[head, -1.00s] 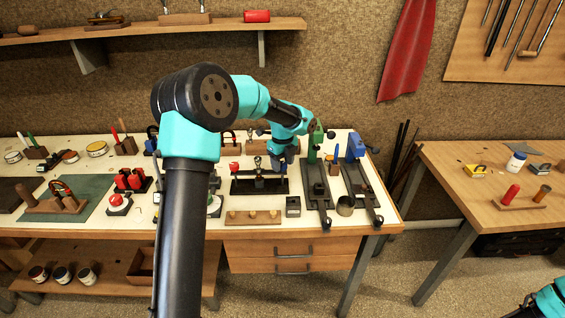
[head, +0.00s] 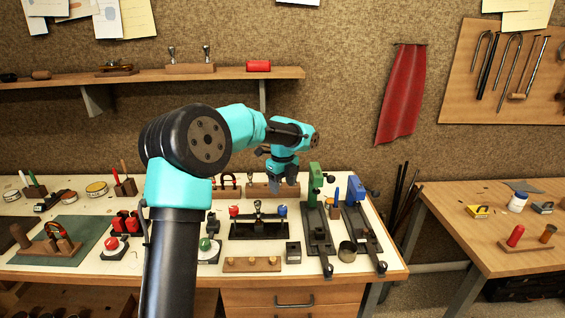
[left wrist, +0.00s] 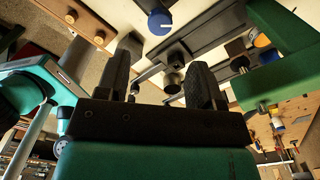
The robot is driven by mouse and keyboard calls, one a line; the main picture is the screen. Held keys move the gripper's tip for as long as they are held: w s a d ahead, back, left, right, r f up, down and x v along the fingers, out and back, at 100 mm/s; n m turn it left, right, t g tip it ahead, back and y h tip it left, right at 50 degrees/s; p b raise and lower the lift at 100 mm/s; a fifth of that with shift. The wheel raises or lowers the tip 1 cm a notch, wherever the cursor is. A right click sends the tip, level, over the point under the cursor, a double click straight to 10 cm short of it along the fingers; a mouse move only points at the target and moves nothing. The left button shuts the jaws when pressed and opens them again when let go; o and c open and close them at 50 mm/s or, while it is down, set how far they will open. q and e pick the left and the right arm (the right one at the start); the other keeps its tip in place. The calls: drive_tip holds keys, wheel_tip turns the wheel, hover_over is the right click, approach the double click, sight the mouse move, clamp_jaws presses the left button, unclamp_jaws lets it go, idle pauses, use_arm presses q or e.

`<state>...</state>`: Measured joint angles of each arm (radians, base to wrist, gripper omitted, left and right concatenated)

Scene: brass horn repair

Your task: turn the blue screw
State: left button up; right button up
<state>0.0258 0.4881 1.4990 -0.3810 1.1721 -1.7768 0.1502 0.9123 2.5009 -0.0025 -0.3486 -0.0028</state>
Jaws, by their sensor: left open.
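The blue screw (head: 282,211) appears as a round blue knob at the right end of a low black stand (head: 258,231) on the white-topped bench. A red knob (head: 234,211) stands at the left end. My left gripper (head: 284,183) is open and empty, fingers pointing down, apart from the blue screw and just above it in the head view. In the left wrist view, the open fingers (left wrist: 163,78) frame empty space. A blue knob with a pale line, seemingly the same screw (left wrist: 159,22), shows near the top edge. My right gripper is out of view.
Right of the stand are a green-topped fixture (head: 315,190) and a blue-topped fixture (head: 357,192), both tall and close. A wooden block with pegs (head: 252,265) lies in front. A green-knobbed piece (head: 207,246) stands to the left.

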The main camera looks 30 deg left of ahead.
use_arm(q)
wheel_tip(320, 180, up, 8)
drive_tip(key=shift+r, duration=0.15)
idle(0.6)
